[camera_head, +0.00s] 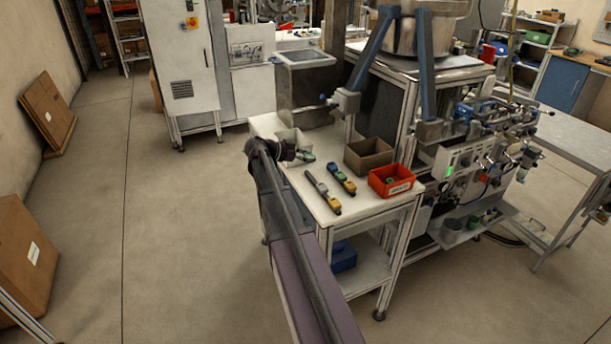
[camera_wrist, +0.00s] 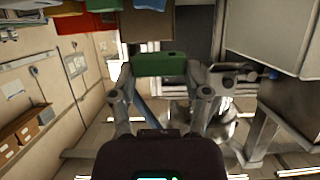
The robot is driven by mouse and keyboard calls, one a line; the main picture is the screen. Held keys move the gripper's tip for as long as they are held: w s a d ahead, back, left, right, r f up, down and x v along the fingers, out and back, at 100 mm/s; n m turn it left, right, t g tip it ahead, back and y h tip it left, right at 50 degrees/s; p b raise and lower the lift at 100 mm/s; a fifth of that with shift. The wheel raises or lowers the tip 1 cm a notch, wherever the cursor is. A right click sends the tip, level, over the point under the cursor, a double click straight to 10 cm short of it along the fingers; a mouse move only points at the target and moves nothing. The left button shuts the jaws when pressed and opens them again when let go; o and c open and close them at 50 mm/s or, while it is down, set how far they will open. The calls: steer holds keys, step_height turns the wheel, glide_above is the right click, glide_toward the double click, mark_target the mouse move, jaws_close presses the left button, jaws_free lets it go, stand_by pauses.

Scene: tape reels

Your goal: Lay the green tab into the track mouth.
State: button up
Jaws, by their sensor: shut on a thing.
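The green tab (camera_wrist: 160,65) is a small green block with a dark slot. It lies crosswise between the two fingertips of my gripper (camera_wrist: 160,72), which is shut on it. The tab shows there only as a little green at the fingertips. I cannot pick out the track mouth for certain in either view.
A machine with fittings stands behind.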

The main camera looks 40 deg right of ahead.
mark_target(305, 178)
steer(key=shift+f+b, duration=0.4)
steer(key=shift+f, duration=0.3)
step_height(305, 178, down, 5)
steer(key=b, duration=0.4)
steer(key=shift+r+b, duration=0.15)
steer(key=shift+b, duration=0.15)
steer(key=shift+f, duration=0.2)
steer(key=o, duration=0.7)
steer(key=shift+r, duration=0.1)
steer(key=shift+a, duration=0.1)
steer(key=shift+w+a+r, duration=0.15)
steer(key=shift+a+r, duration=0.15)
steer(key=shift+a, duration=0.2)
steer(key=p+v, duration=0.4)
steer(key=v, duration=0.8)
steer(key=shift+w+a+f+p, duration=0.1)
steer(key=shift+w+a+p, duration=0.15)
steer(key=shift+p, duration=0.1)
